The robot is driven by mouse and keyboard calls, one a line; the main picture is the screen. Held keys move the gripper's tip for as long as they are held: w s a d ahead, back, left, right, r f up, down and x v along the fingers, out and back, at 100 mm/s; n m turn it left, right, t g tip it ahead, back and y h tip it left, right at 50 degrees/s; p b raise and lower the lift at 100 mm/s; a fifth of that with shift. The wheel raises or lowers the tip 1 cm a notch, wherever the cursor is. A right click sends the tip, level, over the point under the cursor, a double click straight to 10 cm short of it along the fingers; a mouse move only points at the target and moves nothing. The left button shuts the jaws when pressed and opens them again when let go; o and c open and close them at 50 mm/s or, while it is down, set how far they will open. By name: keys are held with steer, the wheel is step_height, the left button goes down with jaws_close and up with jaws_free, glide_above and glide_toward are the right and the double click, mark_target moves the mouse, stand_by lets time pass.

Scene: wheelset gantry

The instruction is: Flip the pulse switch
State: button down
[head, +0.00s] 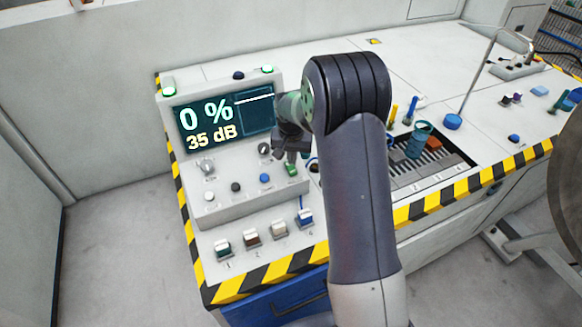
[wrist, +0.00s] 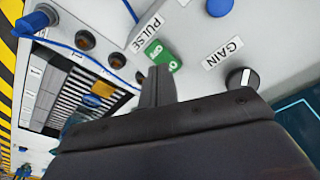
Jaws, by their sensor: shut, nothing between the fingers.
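The pulse switch is a small green rocker marked ON and OFF, beside the PULSE label (wrist: 147,33) on the panel. In the wrist view the switch (wrist: 160,54) lies just beyond my fingertips; in the head view the switch (head: 291,169) shows at the panel's right side, partly hidden by my gripper. I cannot tell which side of the rocker is pressed. My gripper (wrist: 158,72) is shut and empty, its tips close to the switch. In the head view my gripper (head: 291,154) is over the panel; contact with the switch cannot be told.
A GAIN knob (wrist: 241,80) and a blue button (wrist: 219,5) are near the switch. Round sockets (wrist: 117,60) and a blue cable (wrist: 72,47) lie on its other side. The screen (head: 222,118) reads 0 % and 35 dB. Several coloured switches (head: 250,238) line the front.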

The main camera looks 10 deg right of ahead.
mark_target(292, 170)
steer(key=shift+f+b, duration=1.05)
steer(key=shift+f, duration=0.4)
stand_by(0.4)
steer(key=shift+r, duration=0.15)
step_height(292, 170, up, 7)
steer(key=p, duration=0.4)
stand_by(0.4)
steer(key=shift+f+b, duration=2)
steer(key=shift+f, duration=1.7)
steer(key=shift+r, duration=0.1)
steer(key=shift+r, duration=0.1)
step_height(292, 170, up, 9)
steer(key=p, duration=0.6)
